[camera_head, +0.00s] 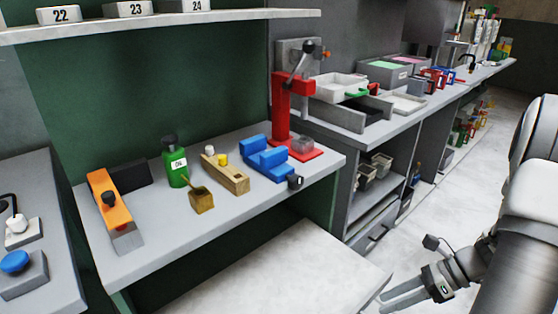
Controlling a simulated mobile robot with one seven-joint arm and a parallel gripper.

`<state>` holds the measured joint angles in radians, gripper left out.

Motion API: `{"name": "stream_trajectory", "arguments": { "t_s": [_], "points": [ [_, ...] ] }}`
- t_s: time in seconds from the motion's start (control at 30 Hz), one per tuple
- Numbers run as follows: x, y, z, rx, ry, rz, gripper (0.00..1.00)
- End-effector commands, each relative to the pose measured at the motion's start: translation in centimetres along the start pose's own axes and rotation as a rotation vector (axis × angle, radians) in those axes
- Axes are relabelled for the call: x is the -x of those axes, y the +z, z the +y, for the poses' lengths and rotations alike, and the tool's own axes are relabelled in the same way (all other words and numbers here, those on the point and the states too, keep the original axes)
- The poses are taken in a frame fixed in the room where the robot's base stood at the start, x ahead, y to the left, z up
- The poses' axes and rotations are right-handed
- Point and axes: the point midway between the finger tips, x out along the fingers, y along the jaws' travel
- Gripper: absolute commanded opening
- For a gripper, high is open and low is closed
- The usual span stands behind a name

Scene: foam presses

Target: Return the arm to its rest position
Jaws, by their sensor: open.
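My gripper (402,294) is at the lower right of the head view, at the end of my grey and white arm. Its two fingers point left and stand apart with nothing visible between them. It hangs over the pale floor, to the right of the low light surface, and is apart from the benches. My arm reaches in from the right edge, and part of it is cut off by the frame.
A grey bench (150,262) holds an orange tool (103,196), a green bottle (175,166), a wooden block (228,178), a blue vise (263,158) and a red press (282,110). A low light surface (290,270) lies before it. Floor (440,215) near my arm is clear.

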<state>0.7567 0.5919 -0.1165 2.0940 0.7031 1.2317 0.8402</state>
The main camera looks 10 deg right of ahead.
Motion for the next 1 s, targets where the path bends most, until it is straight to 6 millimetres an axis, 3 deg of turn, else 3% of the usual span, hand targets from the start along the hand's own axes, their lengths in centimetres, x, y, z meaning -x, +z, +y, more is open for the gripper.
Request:
{"name": "stream_trajectory", "arguments": {
  "t_s": [0.1,0.5,0.73,1.0],
  "points": [
    [0.3,3.4,1.7,0.228,0.008,0.122,0.47],
    [1.1,11.6,8.2,0.994,0.05,0.497,0.47],
    [1.8,14.9,12.1,1.429,0.062,0.695,0.47],
    [3.1,16.6,16.4,1.885,0.067,0.92,0.47]
  ]
}}
